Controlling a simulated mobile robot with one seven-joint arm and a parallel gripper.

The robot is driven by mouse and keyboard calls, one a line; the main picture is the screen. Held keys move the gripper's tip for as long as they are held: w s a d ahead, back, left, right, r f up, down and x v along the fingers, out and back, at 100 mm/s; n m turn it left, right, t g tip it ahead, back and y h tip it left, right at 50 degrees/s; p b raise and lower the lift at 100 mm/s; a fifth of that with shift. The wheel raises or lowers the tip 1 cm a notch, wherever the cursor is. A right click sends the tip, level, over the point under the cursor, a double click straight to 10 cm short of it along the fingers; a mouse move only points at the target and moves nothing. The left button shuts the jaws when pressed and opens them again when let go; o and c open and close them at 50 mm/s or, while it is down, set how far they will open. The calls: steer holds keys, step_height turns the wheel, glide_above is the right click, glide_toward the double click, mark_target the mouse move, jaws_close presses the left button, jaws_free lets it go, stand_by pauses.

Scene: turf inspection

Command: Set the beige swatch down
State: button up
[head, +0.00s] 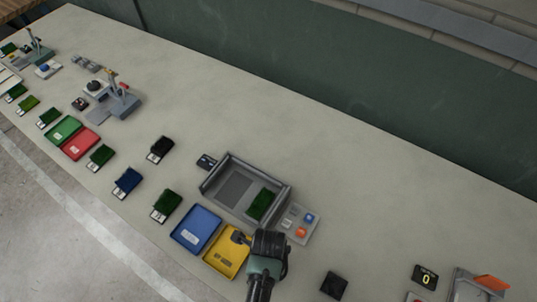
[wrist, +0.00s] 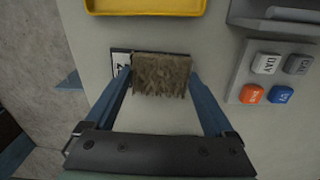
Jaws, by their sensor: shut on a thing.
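The beige swatch (wrist: 161,72) is a brownish-beige piece of turf between the two fingers of my gripper (wrist: 161,88) in the wrist view. A white label with dark print (wrist: 121,63) shows at its left end. My gripper is shut on the swatch, just in front of the yellow tray (wrist: 145,5). I cannot tell whether the swatch touches the bench or hangs slightly above it. In the head view my arm hides the swatch.
The yellow tray (head: 226,252) and blue tray (head: 196,229) stand before a grey box (head: 221,209) holding a green swatch (head: 262,204). A button panel (head: 300,225) is right of it. The bench's back is clear.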

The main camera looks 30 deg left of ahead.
step_height(320, 180, up, 9)
steer(key=w+d+r+n+b, duration=0.1)
steer(key=w+d+n+b, duration=0.3)
steer(key=n, duration=1.5)
steer(key=w+d, duration=0.4)
steer(key=d, duration=0.1)
steer(key=shift+d+r+b, duration=0.3)
steer(key=shift+b, duration=0.05)
steer(key=shift+a, duration=0.1)
